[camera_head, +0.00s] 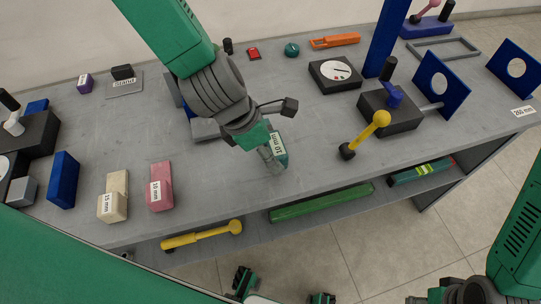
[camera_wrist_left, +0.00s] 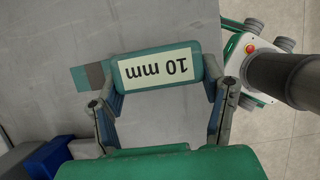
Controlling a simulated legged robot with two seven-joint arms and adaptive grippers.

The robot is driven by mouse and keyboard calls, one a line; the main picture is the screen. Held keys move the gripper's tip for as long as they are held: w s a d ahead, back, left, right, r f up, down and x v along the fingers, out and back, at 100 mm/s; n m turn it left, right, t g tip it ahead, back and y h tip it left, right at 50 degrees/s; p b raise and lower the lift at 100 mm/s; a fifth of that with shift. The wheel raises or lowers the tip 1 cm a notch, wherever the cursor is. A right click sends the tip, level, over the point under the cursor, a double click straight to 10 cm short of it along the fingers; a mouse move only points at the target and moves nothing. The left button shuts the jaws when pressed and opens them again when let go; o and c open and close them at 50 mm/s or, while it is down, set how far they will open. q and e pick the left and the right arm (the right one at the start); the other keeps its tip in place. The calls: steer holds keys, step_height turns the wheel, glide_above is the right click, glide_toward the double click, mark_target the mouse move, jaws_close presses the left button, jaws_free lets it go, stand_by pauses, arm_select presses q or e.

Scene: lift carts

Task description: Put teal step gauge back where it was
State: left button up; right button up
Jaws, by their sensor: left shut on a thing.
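The teal step gauge (camera_head: 279,147) carries a white "10 mm" label. My left gripper (camera_head: 270,156) is shut on it over the front part of the grey bench top, right of the pink gauge. In the left wrist view the gauge (camera_wrist_left: 211,69) lies between the two fingers of the gripper (camera_wrist_left: 160,88), its label upside down. Whether its underside touches the bench cannot be told. Only a bit of my right gripper (camera_head: 434,296) shows at the bottom right; its fingers cannot be made out.
A pink gauge (camera_head: 161,185) and a cream gauge (camera_head: 114,196) stand at the front left of the bench (camera_head: 330,150), with a blue block (camera_head: 63,180) beside them. A yellow-handled fixture (camera_head: 396,110) stands to the right. Bare bench lies between the pink gauge and my left gripper.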

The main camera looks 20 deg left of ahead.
arm_select(q)
steer(key=f, duration=0.2)
steer(key=shift+a+f, duration=0.3)
steer(key=shift+f, duration=0.1)
steer(key=shift+a+f, duration=0.2)
arm_select(e)
steer(key=shift+a+f, duration=0.2)
steer(key=shift+a, duration=0.2)
arm_select(q)
steer(key=shift+d, duration=0.15)
steer(key=o, duration=1.3)
steer(key=shift+d, duration=0.2)
arm_select(e)
steer(key=shift+d+f, duration=0.15)
steer(key=shift+d, duration=0.15)
